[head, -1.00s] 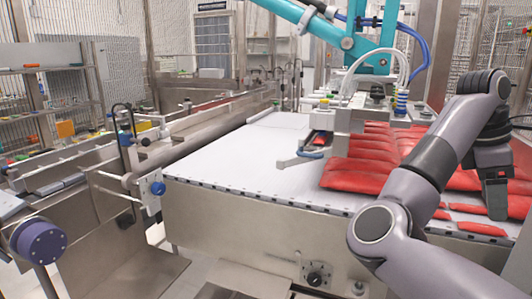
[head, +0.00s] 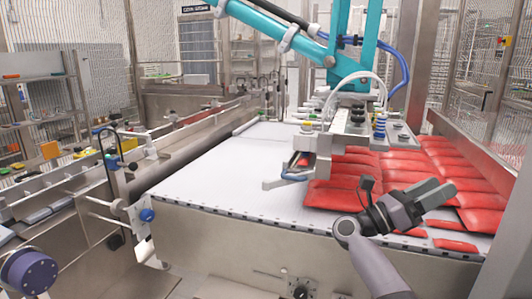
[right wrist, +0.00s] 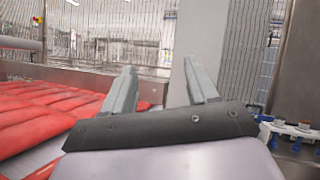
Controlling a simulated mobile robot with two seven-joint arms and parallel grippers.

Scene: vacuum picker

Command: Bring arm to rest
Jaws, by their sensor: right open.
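My right arm (head: 372,262) comes in from the bottom of the head view, right of centre. Its right gripper (head: 446,190) points to the right over the near right part of the white conveyor (head: 215,175), in front of the red bags (head: 405,178). The right wrist view shows the two fingers of this gripper (right wrist: 158,88) spread apart with nothing between them. Red bags (right wrist: 40,118) lie to the left of the fingers there. My left gripper is not in view.
A teal picker arm (head: 290,30) with a metal suction head (head: 350,135) hangs over the conveyor. A steel rail and side belt (head: 190,137) run along the left. A steel guard wall (head: 480,165) and mesh fence stand on the right. The conveyor's left half is bare.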

